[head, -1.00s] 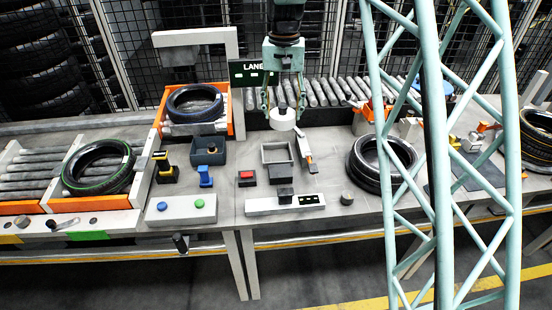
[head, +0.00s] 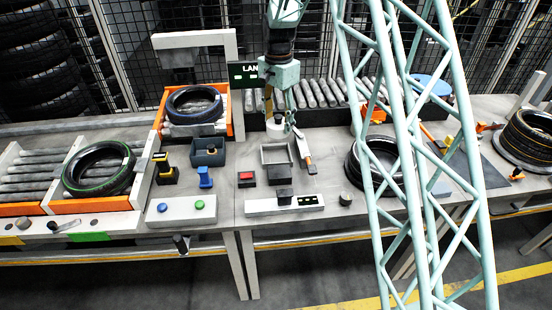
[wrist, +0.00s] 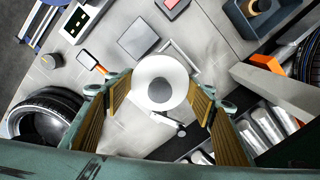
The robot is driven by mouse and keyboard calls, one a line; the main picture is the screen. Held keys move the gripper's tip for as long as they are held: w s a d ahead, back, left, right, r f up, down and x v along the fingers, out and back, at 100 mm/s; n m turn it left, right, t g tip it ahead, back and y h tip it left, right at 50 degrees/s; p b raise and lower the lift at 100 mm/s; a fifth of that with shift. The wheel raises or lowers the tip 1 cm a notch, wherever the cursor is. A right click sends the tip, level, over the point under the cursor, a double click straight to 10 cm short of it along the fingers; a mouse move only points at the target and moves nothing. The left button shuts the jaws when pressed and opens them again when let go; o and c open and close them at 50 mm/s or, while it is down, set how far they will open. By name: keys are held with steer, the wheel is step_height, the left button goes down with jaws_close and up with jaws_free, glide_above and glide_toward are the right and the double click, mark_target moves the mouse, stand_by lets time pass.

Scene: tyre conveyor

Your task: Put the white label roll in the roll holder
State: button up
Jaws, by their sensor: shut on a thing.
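The white label roll (head: 276,127) hangs in my gripper (head: 275,112), above the back middle of the table. In the wrist view the roll (wrist: 142,76) shows end-on with a dark round centre, between my two brown-padded fingers, which are shut on it. An open grey square tray (head: 264,156) lies in front of the roll in the head view. A small pale post with a dark tip (wrist: 168,124) shows beside the roll in the wrist view. I cannot tell which of these is the roll holder. The roll hides part of the tabletop.
A red button box (head: 247,179) and a dark blue bin (head: 208,152) are to the left. A black tyre (head: 356,180) lies to the right. A roller conveyor (head: 320,93) runs behind.

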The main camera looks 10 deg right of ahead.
steer(key=w+f+m+p, duration=0.1)
steer(key=w+f+m, duration=0.2)
steer(key=f+m, duration=0.3)
steer(key=shift+w+f+m, duration=0.35)
steer(key=shift+m, duration=0.45)
steer(key=shift+f+b, duration=0.3)
steer(key=shift+f, duration=2.85)
steer(key=shift+f, duration=1.9)
steer(key=shift+f, duration=0.1)
steer(key=o, duration=0.6)
steer(key=shift+c, duration=0.2)
steer(key=o, duration=0.4)
